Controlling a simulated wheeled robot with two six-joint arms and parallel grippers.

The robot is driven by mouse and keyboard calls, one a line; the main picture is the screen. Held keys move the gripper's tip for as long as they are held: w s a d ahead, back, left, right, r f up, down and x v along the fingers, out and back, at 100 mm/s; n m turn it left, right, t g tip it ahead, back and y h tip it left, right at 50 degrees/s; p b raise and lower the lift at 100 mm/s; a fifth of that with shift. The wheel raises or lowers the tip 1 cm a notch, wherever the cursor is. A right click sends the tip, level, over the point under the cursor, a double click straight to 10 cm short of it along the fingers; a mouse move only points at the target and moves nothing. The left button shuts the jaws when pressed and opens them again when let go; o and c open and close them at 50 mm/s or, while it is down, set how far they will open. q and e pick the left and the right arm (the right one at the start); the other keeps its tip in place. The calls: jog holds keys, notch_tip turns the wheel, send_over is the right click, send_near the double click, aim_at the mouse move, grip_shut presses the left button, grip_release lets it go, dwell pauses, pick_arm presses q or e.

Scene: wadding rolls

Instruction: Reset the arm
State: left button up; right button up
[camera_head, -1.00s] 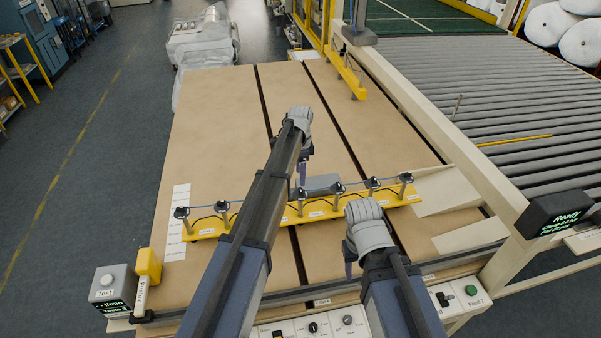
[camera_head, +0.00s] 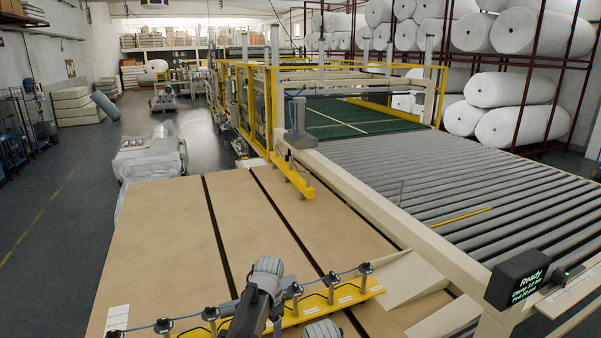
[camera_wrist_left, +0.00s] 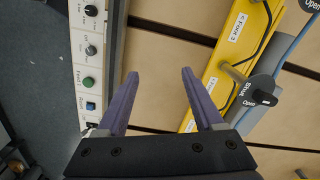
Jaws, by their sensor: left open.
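My left arm (camera_head: 254,308) reaches in from the bottom of the head view, with its grey-covered wrist (camera_head: 267,268) over the yellow bar (camera_head: 345,294) on the table. Its fingers are hidden there. In the left wrist view my left gripper (camera_wrist_left: 160,73) is open, its two purple fingers apart with nothing between them. Below it are the table boards, between a white control panel (camera_wrist_left: 88,60) and the yellow bar, which also shows there (camera_wrist_left: 232,68). Only the grey cover of my right wrist (camera_head: 322,329) shows at the bottom edge; its fingers are not visible.
The tan table (camera_head: 165,235) is bare beyond the bar. A roller conveyor (camera_head: 450,175) and a display reading Ready (camera_head: 521,280) lie to the right. A yellow-framed machine (camera_head: 250,105) stands behind. White rolls (camera_head: 510,90) fill racks at the back right.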

pick_arm(q)
jog(key=s+d+f+n+b, duration=0.1)
jog(key=s+f+n+b, duration=0.2)
jog(key=s, duration=0.7)
jog(key=s+d+f+n+b, duration=0.2)
jog(key=s+f+b, duration=0.5)
jog(key=s+f, duration=0.2)
jog(key=shift+s+f+n+y+b, duration=0.3)
jog(key=shift+s+f+n, duration=0.1)
jog(key=shift+s, duration=0.05)
pick_arm(e)
notch_tip(320, 180, down, 13)
pick_arm(q)
notch_tip(320, 180, up, 22)
jog(key=m+h+p, duration=0.1)
jog(key=m+p, duration=0.9)
jog(key=p, duration=1.2)
send_over(295, 284)
jog(key=shift+f, duration=0.2)
pick_arm(e)
notch_tip(295, 284, up, 22)
pick_arm(q)
jog(key=shift+f, duration=0.1)
pick_arm(e)
jog(key=shift+f, duration=0.2)
